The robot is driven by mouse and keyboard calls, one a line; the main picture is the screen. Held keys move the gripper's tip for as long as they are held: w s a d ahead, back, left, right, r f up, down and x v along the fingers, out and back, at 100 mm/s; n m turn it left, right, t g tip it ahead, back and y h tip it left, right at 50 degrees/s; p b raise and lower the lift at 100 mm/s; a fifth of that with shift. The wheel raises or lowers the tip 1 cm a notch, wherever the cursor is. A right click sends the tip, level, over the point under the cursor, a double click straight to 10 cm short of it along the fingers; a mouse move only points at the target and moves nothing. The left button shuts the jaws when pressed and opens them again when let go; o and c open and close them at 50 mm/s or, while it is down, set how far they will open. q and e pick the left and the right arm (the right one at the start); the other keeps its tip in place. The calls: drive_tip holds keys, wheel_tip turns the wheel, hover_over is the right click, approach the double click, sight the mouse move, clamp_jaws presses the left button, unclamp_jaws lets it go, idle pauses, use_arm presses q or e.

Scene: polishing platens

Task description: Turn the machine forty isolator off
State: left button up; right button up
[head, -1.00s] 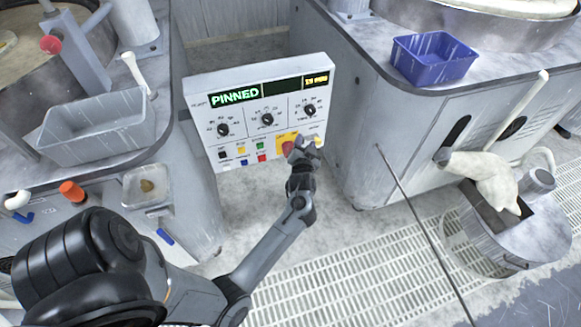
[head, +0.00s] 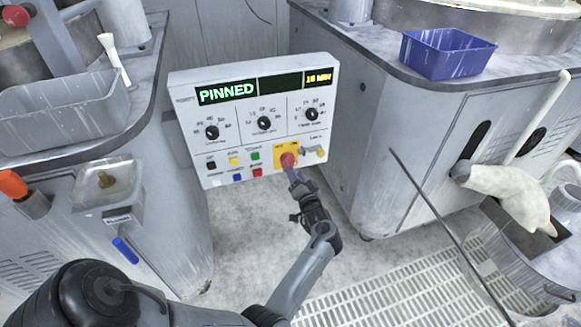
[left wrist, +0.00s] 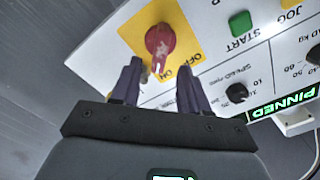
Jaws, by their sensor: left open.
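The isolator is a red rotary knob (head: 288,159) on a yellow plate (head: 281,148) at the lower right of the white control panel (head: 250,110). In the left wrist view the knob (left wrist: 160,42) shows upside down, with a white mark near the ON and OFF lettering; I cannot tell which word it points at. My left gripper (head: 293,178) is just below the knob in the head view. In the left wrist view its open, empty fingers (left wrist: 160,78) stand either side of the space just short of the knob. My right gripper is not in view.
The panel display (head: 227,92) reads PINNED. Small coloured buttons and black dials sit left of the isolator, and a yellowish key-like part (head: 320,151) sits right of it. A grey cabinet (head: 400,130) stands to the right. A thin dark rod (head: 430,205) slants up in front.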

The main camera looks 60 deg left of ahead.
sight(291, 163)
use_arm(q)
drive_tip(key=b+x, duration=0.2)
drive_tip(key=x, duration=0.4)
drive_tip(key=shift+a+b, duration=0.1)
drive_tip(key=shift+b, duration=0.25)
drive_tip(key=shift+w+a, duration=0.15)
drive_tip(key=shift+a, duration=0.3)
drive_tip(key=shift+c, duration=0.3)
clamp_jaws()
